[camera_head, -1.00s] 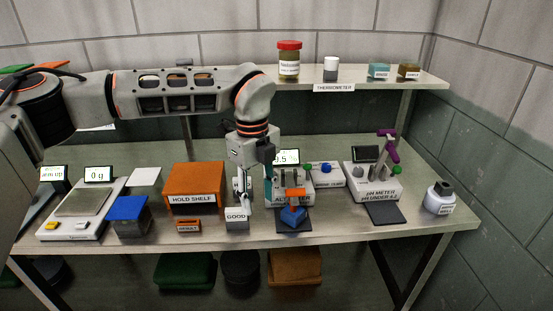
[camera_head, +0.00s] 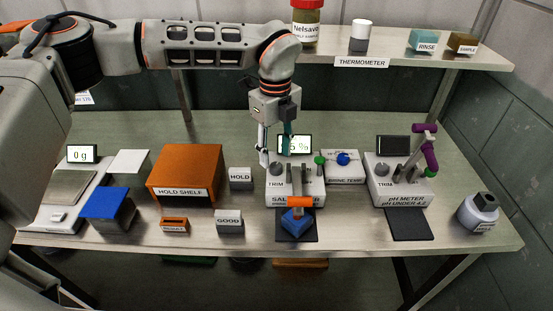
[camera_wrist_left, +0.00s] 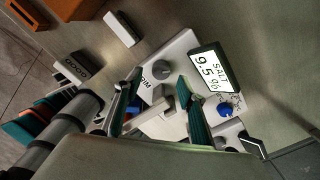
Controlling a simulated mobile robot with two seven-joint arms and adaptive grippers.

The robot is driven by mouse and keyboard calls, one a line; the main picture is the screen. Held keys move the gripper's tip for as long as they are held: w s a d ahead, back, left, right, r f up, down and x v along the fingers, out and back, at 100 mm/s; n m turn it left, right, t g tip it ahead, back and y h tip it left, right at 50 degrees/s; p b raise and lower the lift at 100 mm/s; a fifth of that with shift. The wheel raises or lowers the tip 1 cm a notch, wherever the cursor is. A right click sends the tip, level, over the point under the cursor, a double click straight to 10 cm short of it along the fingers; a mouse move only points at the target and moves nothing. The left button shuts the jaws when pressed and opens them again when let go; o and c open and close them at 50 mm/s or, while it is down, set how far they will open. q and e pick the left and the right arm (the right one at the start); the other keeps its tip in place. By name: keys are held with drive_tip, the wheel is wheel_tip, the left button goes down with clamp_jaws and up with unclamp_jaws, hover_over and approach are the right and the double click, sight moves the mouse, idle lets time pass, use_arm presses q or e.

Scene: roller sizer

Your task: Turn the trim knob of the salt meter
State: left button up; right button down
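The salt meter (camera_head: 295,188) is a pale box on the table with a lit display (camera_head: 295,145). The wrist view shows the display (camera_wrist_left: 208,70) reading 9.5 %. Its grey trim knob (camera_head: 277,169) is on the top left, beside the word TRIM. My left gripper (camera_head: 276,160) points down over the meter, open and empty. In the left wrist view its fingers (camera_wrist_left: 160,80) are spread, with the trim knob (camera_wrist_left: 161,69) showing between and beyond the tips. I cannot tell whether they reach down to its height. My right gripper is in neither view.
An orange piece (camera_head: 299,202) and a blue block (camera_head: 297,223) are at the meter's front. The brine temp box (camera_head: 342,174) and pH meter (camera_head: 399,193) stand to the right. HOLD (camera_head: 240,177) and GOOD (camera_head: 228,221) blocks stand left. The shelf (camera_head: 400,61) is above.

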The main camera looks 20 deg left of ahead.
sight(276, 165)
use_arm(q)
drive_tip(key=shift+w+f, duration=0.1)
drive_tip(key=shift+f, duration=1.9)
drive_tip(key=c, duration=1.1)
drive_tip(key=m, duration=0.5)
drive_tip(key=shift+m, duration=0.3)
drive_tip(key=o, duration=1.1)
